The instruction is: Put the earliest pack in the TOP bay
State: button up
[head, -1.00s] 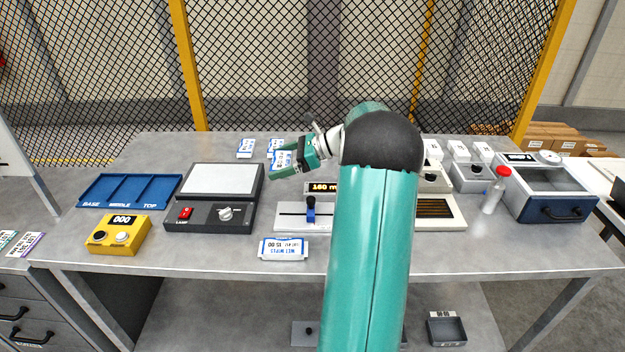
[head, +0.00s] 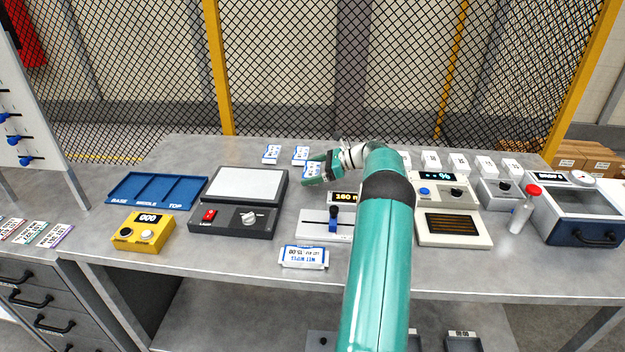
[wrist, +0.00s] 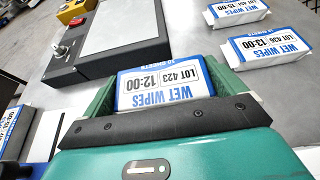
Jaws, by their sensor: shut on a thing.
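My gripper (head: 316,172) is shut on a wet wipes pack (wrist: 160,84) marked LOT 423 12:00, which also shows in the head view (head: 311,170). Two more packs lie behind it: the 13:00 pack, LOT 436 (wrist: 268,46), and another (wrist: 236,11) whose print is hard to read. In the head view they are at the back of the bench (head: 301,156) (head: 272,154). A front pack (head: 304,257) lies near the bench edge. The blue tray (head: 157,205) has three empty bays marked BASE, MIDDLE and TOP; TOP is the right one.
A dark device with a pale plate and lamp switch (head: 240,210) stands between tray and gripper. A yellow counter box (head: 143,232) stands before the tray. A slider device (head: 325,225) stands near my arm. Several white boxes, a red-capped bottle (head: 524,208) and a drop box (head: 580,210) fill the right.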

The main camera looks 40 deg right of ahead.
jog(key=shift+w+d+f, duration=0.15)
jog(key=shift+f, duration=1.6)
jog(key=shift+f, duration=0.15)
jog(key=o, duration=0.6)
jog(key=shift+r, duration=0.2)
jog(key=v, duration=1.2)
jog(key=shift+f, duration=0.1)
